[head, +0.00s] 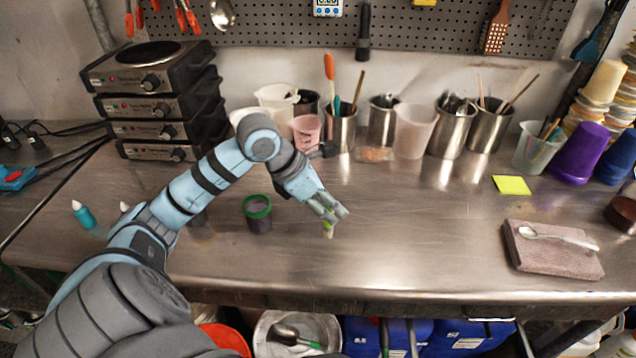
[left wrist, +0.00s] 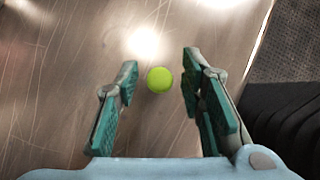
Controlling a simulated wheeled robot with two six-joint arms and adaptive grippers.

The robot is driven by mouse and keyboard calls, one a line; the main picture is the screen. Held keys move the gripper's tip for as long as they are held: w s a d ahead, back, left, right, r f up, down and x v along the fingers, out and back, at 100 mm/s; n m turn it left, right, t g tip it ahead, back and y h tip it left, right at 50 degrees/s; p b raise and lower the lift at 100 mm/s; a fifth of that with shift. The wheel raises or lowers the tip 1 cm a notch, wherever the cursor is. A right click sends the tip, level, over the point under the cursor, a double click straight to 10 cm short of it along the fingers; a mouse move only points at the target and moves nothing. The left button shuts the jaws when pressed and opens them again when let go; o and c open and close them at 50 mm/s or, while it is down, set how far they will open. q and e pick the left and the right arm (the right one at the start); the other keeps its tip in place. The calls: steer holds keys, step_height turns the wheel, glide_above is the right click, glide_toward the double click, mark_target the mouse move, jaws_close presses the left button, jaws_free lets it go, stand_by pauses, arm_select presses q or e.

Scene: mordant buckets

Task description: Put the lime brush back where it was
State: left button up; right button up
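The lime brush shows as a round lime end (left wrist: 160,79) between the fingers in the left wrist view. In the head view a small lime piece (head: 328,230) shows just under the fingertips, above or on the steel bench; the rest of it is hidden. My left gripper (head: 333,211) points down over it. In the left wrist view the gripper (left wrist: 158,82) is open, its teal pads on either side of the lime end with a gap at each side. A dark cup with a green rim (head: 259,224) stands to the left of the gripper. My right gripper is out of view.
A flat lime square (head: 511,185) lies on the right of the bench (head: 420,240). A spoon (head: 556,237) rests on a folded brown cloth (head: 540,260). Steel and plastic cups line the back, several holding tools. The bench middle is clear.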

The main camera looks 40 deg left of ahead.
arm_select(q)
steer(key=b+v, duration=0.6)
steer(key=v, duration=0.5)
steer(key=shift+s+a+r, duration=0.15)
steer(key=shift+a+r, duration=0.05)
steer(key=shift+r, duration=0.15)
